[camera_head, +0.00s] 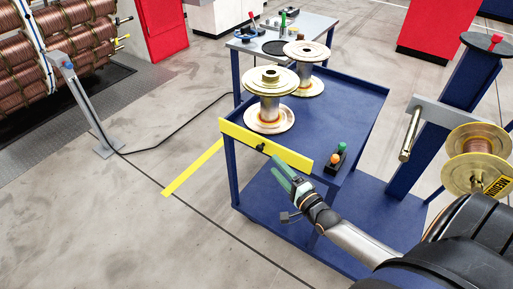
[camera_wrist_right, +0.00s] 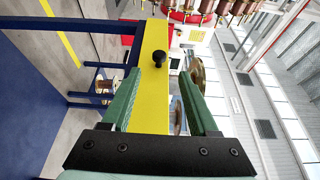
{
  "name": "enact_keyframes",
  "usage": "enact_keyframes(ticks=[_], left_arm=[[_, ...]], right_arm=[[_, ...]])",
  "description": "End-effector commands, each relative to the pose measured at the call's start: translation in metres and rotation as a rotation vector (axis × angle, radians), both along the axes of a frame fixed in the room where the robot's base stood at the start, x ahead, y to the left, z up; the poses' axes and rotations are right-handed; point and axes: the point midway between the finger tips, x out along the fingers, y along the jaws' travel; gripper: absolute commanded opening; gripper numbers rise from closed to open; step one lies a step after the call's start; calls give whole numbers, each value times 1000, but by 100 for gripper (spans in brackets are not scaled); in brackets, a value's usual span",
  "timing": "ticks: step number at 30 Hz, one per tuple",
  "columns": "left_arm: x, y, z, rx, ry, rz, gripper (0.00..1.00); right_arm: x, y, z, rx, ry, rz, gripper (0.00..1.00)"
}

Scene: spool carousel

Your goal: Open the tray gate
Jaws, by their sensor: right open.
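The tray gate (camera_head: 268,146) is a yellow bar standing along the front edge of the blue cart's top tray, and it looks closed. A small black knob (camera_head: 261,147) sits on its outer face, left of the middle. My right gripper (camera_head: 281,169) is open, just in front of and below the gate, right of the knob. In the right wrist view the yellow gate (camera_wrist_right: 155,105) runs lengthwise between the open green fingers (camera_wrist_right: 158,80). The knob (camera_wrist_right: 159,57) shows beyond the fingertips, apart from them. My left gripper is not in view.
Two spools (camera_head: 270,100) stand on the blue cart (camera_head: 352,108), behind the gate. A box with orange and green buttons (camera_head: 338,157) is near its right front corner. Another spool (camera_head: 476,155) hangs at the right. Floor left of the cart is open.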

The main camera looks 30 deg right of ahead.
Motion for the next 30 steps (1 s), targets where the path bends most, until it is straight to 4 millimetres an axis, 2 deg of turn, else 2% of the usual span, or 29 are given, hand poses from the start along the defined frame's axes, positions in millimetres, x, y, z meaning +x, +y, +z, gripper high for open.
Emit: enact_keyframes(ticks=[1, 9, 15, 21, 30], left_arm=[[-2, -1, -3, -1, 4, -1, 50], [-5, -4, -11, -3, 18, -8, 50], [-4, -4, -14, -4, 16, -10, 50], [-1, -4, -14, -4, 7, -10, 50], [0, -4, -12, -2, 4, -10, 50]], right_arm=[[11, 0, 0, 0, -3, 0, 60], [61, 1, -1, 0, -2, 0, 60], [87, 1, -1, -1, 0, 1, 60], [99, 1, -1, -1, 1, 1, 60], [100, 1, 0, -1, 1, 1, 59]])
